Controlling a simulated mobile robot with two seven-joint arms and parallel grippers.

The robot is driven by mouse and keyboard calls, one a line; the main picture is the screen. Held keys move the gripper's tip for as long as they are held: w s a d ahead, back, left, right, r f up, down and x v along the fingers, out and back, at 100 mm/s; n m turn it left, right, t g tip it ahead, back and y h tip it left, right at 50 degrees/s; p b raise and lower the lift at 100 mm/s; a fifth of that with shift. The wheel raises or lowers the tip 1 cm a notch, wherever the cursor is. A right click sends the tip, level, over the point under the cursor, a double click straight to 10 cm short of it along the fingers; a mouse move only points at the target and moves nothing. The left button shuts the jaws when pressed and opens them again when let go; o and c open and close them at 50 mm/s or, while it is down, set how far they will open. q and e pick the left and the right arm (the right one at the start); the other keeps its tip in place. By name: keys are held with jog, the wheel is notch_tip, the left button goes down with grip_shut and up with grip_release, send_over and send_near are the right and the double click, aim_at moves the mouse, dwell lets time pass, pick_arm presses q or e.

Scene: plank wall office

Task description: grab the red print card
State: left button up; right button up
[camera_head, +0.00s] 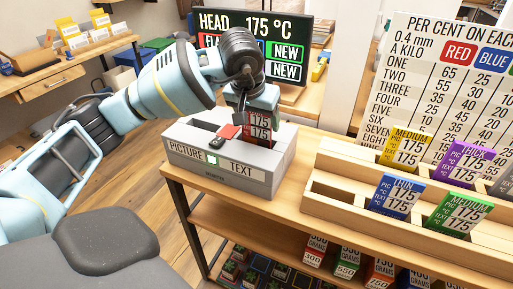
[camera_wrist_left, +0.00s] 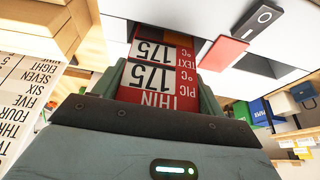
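The red print card (camera_head: 260,128) stands at the back right of the grey PICTURE/TEXT device (camera_head: 225,171). It reads THIN and 175 twice in the left wrist view (camera_wrist_left: 150,78). My left gripper (camera_head: 257,112) is over the device, pointing down. In the left wrist view its two fingers (camera_wrist_left: 160,90) lie along the card's two side edges, with no clear gap, so it looks shut on the card. The card's far end is at the device's top; whether it sits in a slot is hard to see. My right gripper is in neither view.
A red square (camera_head: 229,131) and a small black switch (camera_head: 216,143) are on the device's top. A wooden rack (camera_head: 330,190) at right holds yellow, purple, blue and green cards. A black HEAD screen (camera_head: 292,50) and a white chart (camera_head: 450,70) stand behind. A shelf below holds boxes.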

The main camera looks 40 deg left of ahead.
pick_arm(q)
jog(key=c, duration=0.9)
jog(key=shift+o, duration=0.2)
notch_tip(320, 180, up, 10)
jog(key=shift+p, duration=0.3)
